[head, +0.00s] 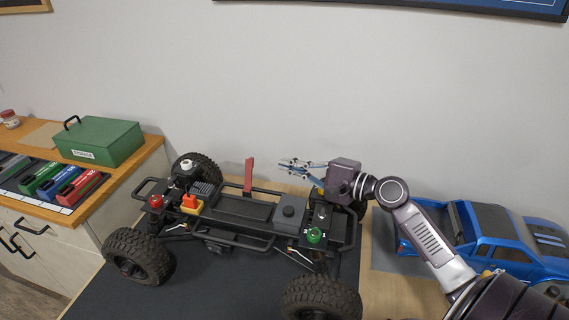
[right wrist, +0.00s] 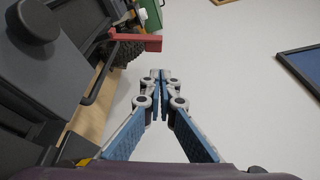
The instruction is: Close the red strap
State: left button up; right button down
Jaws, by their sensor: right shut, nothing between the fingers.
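The red strap (head: 249,174) stands upright from the far side of the crawler chassis (head: 240,209), beside the empty black tray in its middle. In the right wrist view the red strap (right wrist: 140,43) shows at the upper left, beyond the fingertips. My right gripper (head: 284,164) is shut and empty, above the chassis and to the right of the strap, apart from it. Its fingertips (right wrist: 157,76) meet in the right wrist view. My left gripper is not in view.
The chassis stands on a dark mat (head: 200,290) on a wooden table. A blue car body (head: 490,235) lies at the right. A green box (head: 100,140) and coloured cases stand on the left cabinet. A wall is close behind.

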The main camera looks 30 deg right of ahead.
aim_at(249, 174)
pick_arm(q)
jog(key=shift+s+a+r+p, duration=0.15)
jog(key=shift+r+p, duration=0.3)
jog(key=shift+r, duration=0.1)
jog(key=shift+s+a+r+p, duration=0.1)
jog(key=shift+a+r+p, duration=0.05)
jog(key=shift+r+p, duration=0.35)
pick_arm(e)
jog(key=r+x, duration=0.1)
jog(key=x, duration=0.7)
jog(key=shift+f, duration=0.4)
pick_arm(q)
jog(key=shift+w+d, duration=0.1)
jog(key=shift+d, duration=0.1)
pick_arm(e)
jog(key=shift+a, duration=0.15)
